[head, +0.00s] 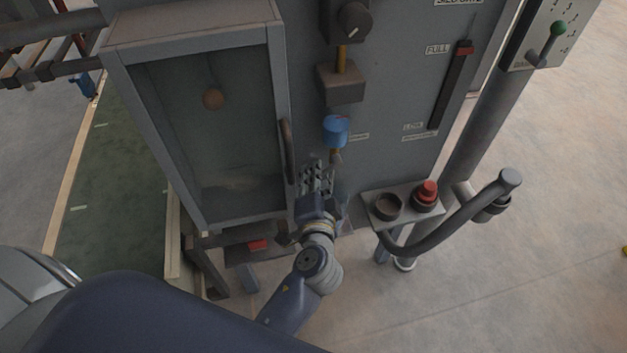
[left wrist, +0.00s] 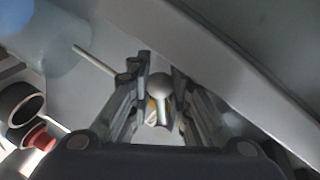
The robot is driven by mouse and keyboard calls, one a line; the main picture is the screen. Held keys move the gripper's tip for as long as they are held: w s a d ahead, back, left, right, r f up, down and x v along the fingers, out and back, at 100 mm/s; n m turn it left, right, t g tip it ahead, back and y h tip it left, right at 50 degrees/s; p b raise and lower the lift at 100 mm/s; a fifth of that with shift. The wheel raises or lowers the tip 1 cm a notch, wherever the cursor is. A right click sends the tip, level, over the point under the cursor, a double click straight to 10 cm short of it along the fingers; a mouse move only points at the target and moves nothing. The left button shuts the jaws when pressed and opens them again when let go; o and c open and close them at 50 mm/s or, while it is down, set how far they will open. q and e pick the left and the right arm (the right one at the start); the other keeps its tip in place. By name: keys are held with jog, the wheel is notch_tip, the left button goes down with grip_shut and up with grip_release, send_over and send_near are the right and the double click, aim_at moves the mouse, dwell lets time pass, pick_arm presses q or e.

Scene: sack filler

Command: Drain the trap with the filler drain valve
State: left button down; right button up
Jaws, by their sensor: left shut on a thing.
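My left gripper (head: 317,172) is beside and just below this piece, near the door handle. In the left wrist view its fingers (left wrist: 160,85) are shut on a small grey round knob (left wrist: 160,88), which I take for the drain valve's handle. A bit of yellow shows behind the knob. The blue bowl also shows blurred at the upper left (left wrist: 28,28). The valve's body is mostly hidden by my gripper.
A glazed door (head: 230,130) with a dark vertical handle (head: 287,150) is left of my gripper. A shelf at right carries a red button (head: 428,190) and a dark round cup (head: 387,206). A curved grey rail (head: 450,222) stands in front.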

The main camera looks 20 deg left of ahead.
pick_arm(q)
jog(key=shift+d+f, duration=0.1)
dwell(0.3)
jog(key=c, duration=1.4)
grip_release()
jog(key=shift+c, duration=0.2)
jog(key=v, duration=1.2)
